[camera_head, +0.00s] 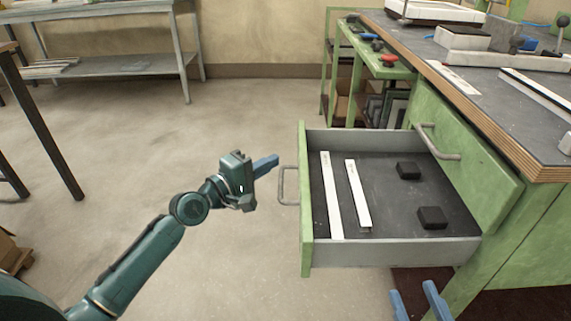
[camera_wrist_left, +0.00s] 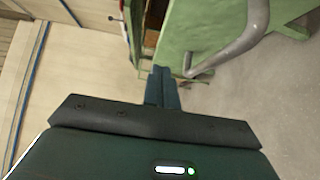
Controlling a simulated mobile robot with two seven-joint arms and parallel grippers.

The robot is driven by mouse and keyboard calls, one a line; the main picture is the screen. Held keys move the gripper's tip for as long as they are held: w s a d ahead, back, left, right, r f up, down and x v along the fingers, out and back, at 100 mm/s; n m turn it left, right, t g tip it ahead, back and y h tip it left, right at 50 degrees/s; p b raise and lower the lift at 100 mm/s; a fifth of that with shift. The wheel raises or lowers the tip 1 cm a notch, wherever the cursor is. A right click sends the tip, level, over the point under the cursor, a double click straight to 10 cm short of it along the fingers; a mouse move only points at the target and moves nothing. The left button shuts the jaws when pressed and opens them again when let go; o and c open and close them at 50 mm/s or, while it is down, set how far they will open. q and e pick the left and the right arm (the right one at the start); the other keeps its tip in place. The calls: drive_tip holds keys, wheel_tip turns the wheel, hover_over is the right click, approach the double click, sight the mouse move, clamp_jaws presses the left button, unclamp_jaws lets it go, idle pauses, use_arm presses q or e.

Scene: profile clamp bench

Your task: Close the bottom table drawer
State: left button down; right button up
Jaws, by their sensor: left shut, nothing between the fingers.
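The green bottom drawer (camera_head: 305,258) is pulled out of the bench, below a closed upper drawer (camera_head: 465,165). Its grey bar handle (camera_head: 283,186) faces my left arm; in the left wrist view the handle (camera_wrist_left: 238,48) is at the upper right, in front of the green drawer front (camera_wrist_left: 200,25). My left gripper (camera_head: 272,162) is shut and empty, just left of the drawer front near the handle; its fingers (camera_wrist_left: 162,75) also show together in the wrist view. I see no contact with the handle. My right gripper (camera_head: 414,288) shows only two blue fingers, spread apart, below the drawer.
The drawer holds two white strips (camera_head: 332,195) and two black blocks (camera_head: 432,217). The bench top (camera_head: 480,95) carries profiles and clamps. A green shelf trolley (camera_head: 372,62) stands behind the drawer. The floor (camera_head: 110,140) left of the drawer is clear.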

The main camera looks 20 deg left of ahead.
use_arm(q)
drive_tip(key=shift+w+d, duration=0.25)
drive_tip(key=shift+d, duration=0.7)
drive_tip(key=shift+w+d, duration=0.2)
drive_tip(key=shift+d, duration=0.75)
use_arm(e)
drive_tip(key=shift+r, duration=0.1)
